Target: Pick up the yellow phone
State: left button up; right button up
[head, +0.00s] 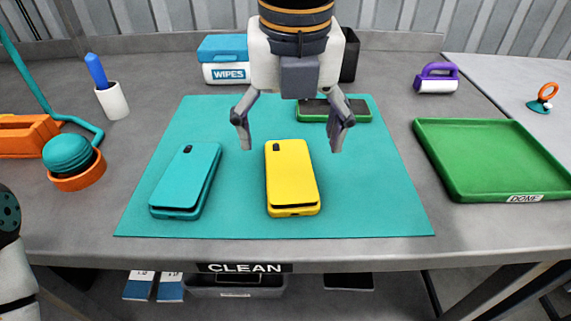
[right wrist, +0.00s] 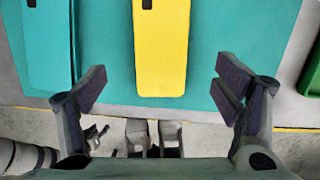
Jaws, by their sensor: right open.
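The yellow phone (head: 291,179) lies on the teal mat (head: 365,215), near its middle. It also shows in the right wrist view (right wrist: 162,50), between and beyond my fingers. My right gripper (head: 293,142) is open and empty, its two fingers apart on either side of the phone's far end in the head view. I cannot tell its exact height above the mat. In the right wrist view my right gripper (right wrist: 165,90) shows both fingertips clear of the phone. Only a bit of my left arm shows at the left edge; its gripper is out of view.
A teal phone (head: 186,180) lies left of the yellow one. A green phone (head: 350,110) lies behind, partly hidden by my right gripper. A green tray (head: 470,190) marked DONE stands right. A wipes box (head: 224,60), a cup (head: 112,101) and an orange bowl (head: 80,180) surround the mat.

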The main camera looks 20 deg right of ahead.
aim_at(290, 167)
jog(key=f, duration=0.2)
jog(key=w+f+b, duration=0.1)
jog(key=f, duration=0.3)
jog(key=shift+w+d, duration=0.2)
jog(key=shift+d, duration=0.05)
jog(key=shift+w+f, duration=0.15)
jog(key=shift+f, duration=0.25)
pick_arm(q)
jog(key=shift+s+f+g, duration=0.4)
jog(key=shift+s+f, duration=0.35)
jog(key=shift+f, duration=0.2)
pick_arm(e)
jog(key=shift+r, duration=0.1)
jog(key=shift+c, duration=0.5)
jog(key=c, duration=1.3)
